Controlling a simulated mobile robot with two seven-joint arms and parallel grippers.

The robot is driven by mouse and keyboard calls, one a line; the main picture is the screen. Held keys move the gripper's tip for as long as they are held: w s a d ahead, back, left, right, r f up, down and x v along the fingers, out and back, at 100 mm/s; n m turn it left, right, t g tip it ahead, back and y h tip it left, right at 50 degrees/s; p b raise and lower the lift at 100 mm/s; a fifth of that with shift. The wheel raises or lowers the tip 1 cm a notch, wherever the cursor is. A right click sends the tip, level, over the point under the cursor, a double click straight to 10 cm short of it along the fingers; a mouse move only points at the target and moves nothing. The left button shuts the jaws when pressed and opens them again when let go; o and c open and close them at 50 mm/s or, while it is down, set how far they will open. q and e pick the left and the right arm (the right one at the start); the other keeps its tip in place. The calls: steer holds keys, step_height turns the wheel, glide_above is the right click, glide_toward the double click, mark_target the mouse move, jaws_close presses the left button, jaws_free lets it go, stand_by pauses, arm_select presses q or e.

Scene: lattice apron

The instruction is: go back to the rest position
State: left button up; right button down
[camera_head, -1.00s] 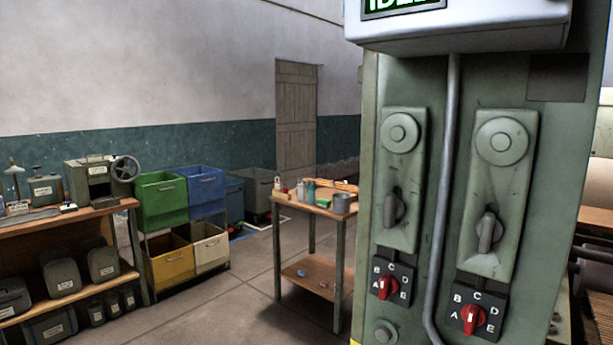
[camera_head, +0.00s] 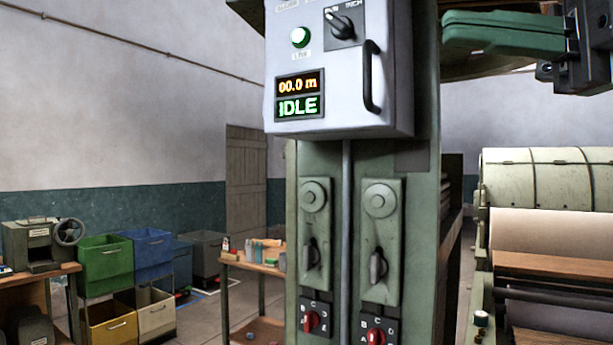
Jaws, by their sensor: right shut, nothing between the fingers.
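My right gripper (camera_head: 452,34) is at the top right, with its green fingers pointing left and closed together. It holds nothing and is raised in front of the machine, to the right of the grey control box (camera_head: 340,75). I see a gap in the picture between its fingertips and the box; the depth between them is hard to judge. The dark wrist part behind the fingers is cut off by the right edge. My left gripper is out of view.
The control box reads IDLE, above a green column (camera_head: 345,235) with levers and red selector knobs (camera_head: 311,321). A roller machine (camera_head: 540,180) stands right. Coloured bins (camera_head: 105,262), a workbench (camera_head: 40,278) and a small table (camera_head: 252,266) stand left. Floor shows between them.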

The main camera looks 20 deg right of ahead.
steer(key=w+a+f+m+y, duration=0.2)
steer(key=w+a+f+y, duration=0.15)
steer(key=w+f, duration=0.55)
steer(key=w+a+f+m+y, duration=0.2)
steer(key=w+a+f+y, duration=0.15)
steer(key=w+f, duration=0.6)
steer(key=w+d+f+m+t+h, duration=0.1)
steer(key=w+f+m+t+h, duration=0.3)
steer(key=f+m+t+h, duration=0.7)
steer(key=w+f+m+t+h, duration=0.1)
steer(key=w+f+m+t, duration=0.25)
steer(key=f+m, duration=0.85)
steer(key=s+d+f+m+g+h, duration=0.1)
steer(key=s+f+h, duration=0.3)
steer(key=f, duration=1)
steer(key=s+f+m+g+h, duration=0.15)
steer(key=s+f+h, duration=0.25)
steer(key=f, duration=1)
steer(key=s+f+g+h, duration=0.2)
steer(key=s+f+g, duration=0.5)
steer(key=s+f, duration=1)
steer(key=s, duration=0.3)
steer(key=shift+s+a+f+m+g, duration=0.2)
steer(key=shift+f+m+g, duration=0.1)
steer(key=shift+m+g, duration=0.1)
